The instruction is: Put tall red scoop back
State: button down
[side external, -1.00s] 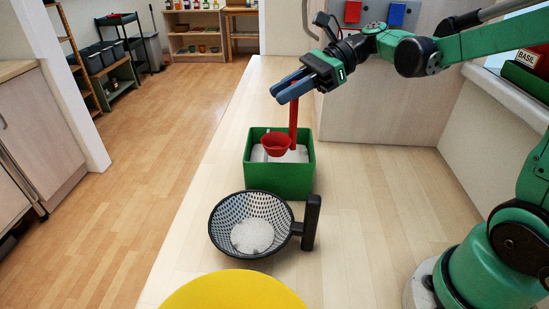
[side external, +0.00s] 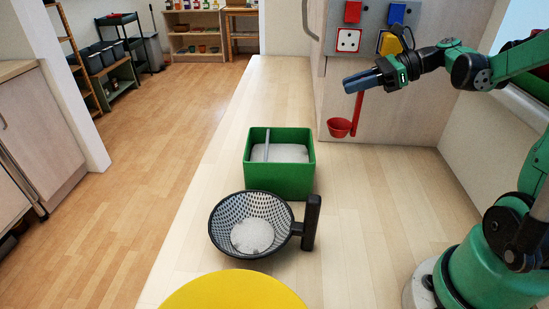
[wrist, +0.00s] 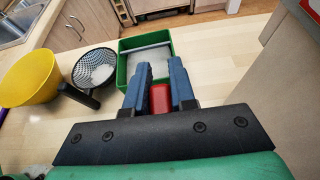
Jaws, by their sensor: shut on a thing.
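The tall red scoop (side external: 340,127) hangs from my gripper (side external: 352,86), its long handle upright and its cup low. My gripper is shut on the top of the handle. In the side view the scoop is to the right of the green box (side external: 281,181), apart from it, in front of the pale panel. In the wrist view my gripper (wrist: 160,72) has its blue fingers on either side of the red handle (wrist: 160,99); the cup is hidden there. The green box holds white material and a grey bar.
A dark sieve (side external: 252,224) with white grains and a black handle stands in front of the green box. A yellow bowl (side external: 235,293) is nearer. Red, blue, white and yellow fixtures sit on a grey board (side external: 372,30) on the panel. The counter right of the box is clear.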

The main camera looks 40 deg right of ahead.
aim_at(357, 124)
notch_tip(357, 124, down, 10)
jog(key=shift+r, duration=0.2)
jog(key=shift+f, duration=0.1)
dwell(0.3)
jog(key=c, duration=0.7)
grip_release()
